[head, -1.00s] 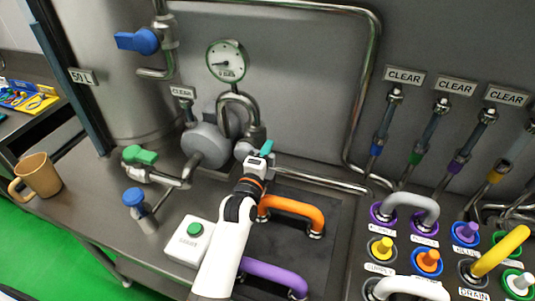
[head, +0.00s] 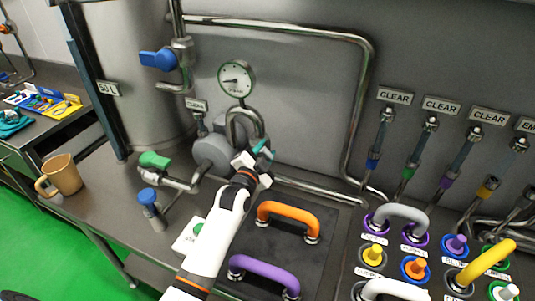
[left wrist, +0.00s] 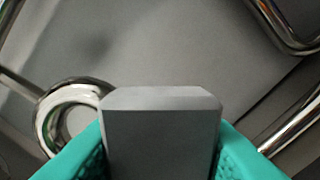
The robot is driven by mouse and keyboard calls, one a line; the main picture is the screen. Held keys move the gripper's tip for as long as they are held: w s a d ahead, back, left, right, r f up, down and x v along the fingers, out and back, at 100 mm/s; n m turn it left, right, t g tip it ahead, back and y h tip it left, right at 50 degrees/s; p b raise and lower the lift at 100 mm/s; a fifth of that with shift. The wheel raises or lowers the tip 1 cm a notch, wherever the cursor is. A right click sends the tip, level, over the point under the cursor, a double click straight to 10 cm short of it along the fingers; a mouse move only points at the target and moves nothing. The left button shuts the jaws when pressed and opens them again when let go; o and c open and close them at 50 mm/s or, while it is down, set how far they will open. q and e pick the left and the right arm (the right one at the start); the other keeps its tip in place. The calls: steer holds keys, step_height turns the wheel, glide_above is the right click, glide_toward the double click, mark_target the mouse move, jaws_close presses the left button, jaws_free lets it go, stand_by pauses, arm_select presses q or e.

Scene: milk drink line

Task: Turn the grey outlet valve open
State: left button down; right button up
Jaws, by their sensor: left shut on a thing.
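The grey outlet valve's handle (left wrist: 162,135) shows large and close in the left wrist view, as a flat grey block between the teal fingertips. My left gripper (head: 262,152) is shut on it, with a finger on each side. In the head view the gripper is at the pipework right of the round grey pump (head: 212,154), and it hides most of the handle there. How far the valve is turned cannot be told. My right gripper is not in view.
A pressure gauge (head: 236,79) and a curved steel pipe (head: 243,115) stand just behind the gripper. A green-handled valve (head: 154,160) and blue knob (head: 148,196) are to the left.

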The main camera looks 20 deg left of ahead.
arm_select(q)
steer(key=a+r+n+p, duration=0.1)
steer(key=n, duration=0.1)
steer(key=shift+a+r+n, duration=0.1)
steer(key=shift+n, duration=0.3)
steer(key=shift+a+r+n, duration=0.15)
steer(key=shift+a+n, duration=0.25)
steer(key=shift+n, duration=0.5)
steer(key=shift+a+r+n+p, duration=0.15)
steer(key=shift+a+n+p, duration=0.25)
steer(key=shift+n, duration=0.5)
steer(key=shift+a+n, duration=0.4)
steer(key=shift+n, duration=0.35)
steer(key=shift+a+n, duration=0.35)
steer(key=shift+n, duration=0.4)
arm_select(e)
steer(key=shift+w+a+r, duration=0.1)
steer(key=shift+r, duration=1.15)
arm_select(q)
steer(key=c, duration=1)
jaws_free()
steer(key=shift+o, duration=0.2)
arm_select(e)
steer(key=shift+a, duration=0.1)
